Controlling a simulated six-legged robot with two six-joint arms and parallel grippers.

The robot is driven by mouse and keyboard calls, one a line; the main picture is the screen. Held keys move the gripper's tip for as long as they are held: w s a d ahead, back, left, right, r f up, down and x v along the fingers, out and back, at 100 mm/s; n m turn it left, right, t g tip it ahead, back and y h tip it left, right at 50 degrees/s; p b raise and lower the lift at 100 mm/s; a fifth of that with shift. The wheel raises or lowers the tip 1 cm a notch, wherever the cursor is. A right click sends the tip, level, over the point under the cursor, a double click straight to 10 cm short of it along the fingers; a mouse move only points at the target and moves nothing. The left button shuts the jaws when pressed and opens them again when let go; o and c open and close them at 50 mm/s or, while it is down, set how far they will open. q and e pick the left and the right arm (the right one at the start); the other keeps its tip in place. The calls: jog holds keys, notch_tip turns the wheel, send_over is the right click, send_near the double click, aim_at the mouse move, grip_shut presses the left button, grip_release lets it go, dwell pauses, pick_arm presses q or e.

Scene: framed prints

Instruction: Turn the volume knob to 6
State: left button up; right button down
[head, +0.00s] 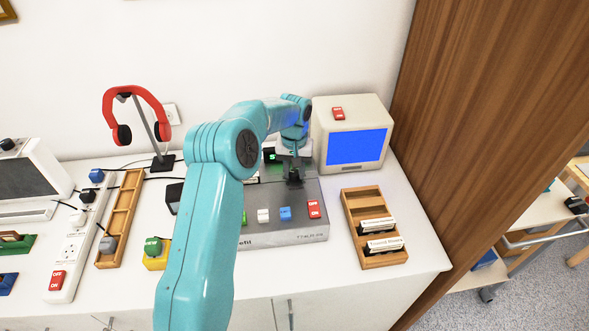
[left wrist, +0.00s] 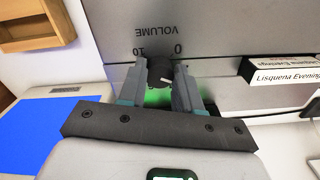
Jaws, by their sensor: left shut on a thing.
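The volume knob (left wrist: 157,70) is small and dark with a white pointer mark. In the left wrist view it sits between the fingertips of my left gripper (left wrist: 160,80), which is shut on it. The word VOLUME and the numbers 0 and 10 show upside down above it on the grey panel (left wrist: 215,35). The other numbers are hidden, so I cannot read the pointer's setting. In the head view my left gripper (head: 293,179) is at the rear of the grey console (head: 290,237) and hides the knob. My right gripper is not in view.
A beige monitor (head: 380,108) with a blue screen stands behind right of the console. A wooden card tray (head: 355,222) is at its right. Coloured switches line the console's front, with a red one (head: 314,209) at right. Red headphones (head: 155,105) hang on a stand at left.

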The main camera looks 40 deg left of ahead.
pick_arm(q)
jog(key=m, duration=0.4)
jog(key=shift+a+m, duration=0.1)
jog(key=shift+m, duration=0.3)
jog(key=m, duration=0.4)
jog(key=shift+p, duration=0.35)
jog(key=m, duration=0.5)
jog(key=shift+m+p, duration=0.35)
jog(key=shift+m, duration=1.75)
jog(key=o, duration=1)
jog(key=shift+w, duration=0.1)
jog(key=shift+o, duration=0.2)
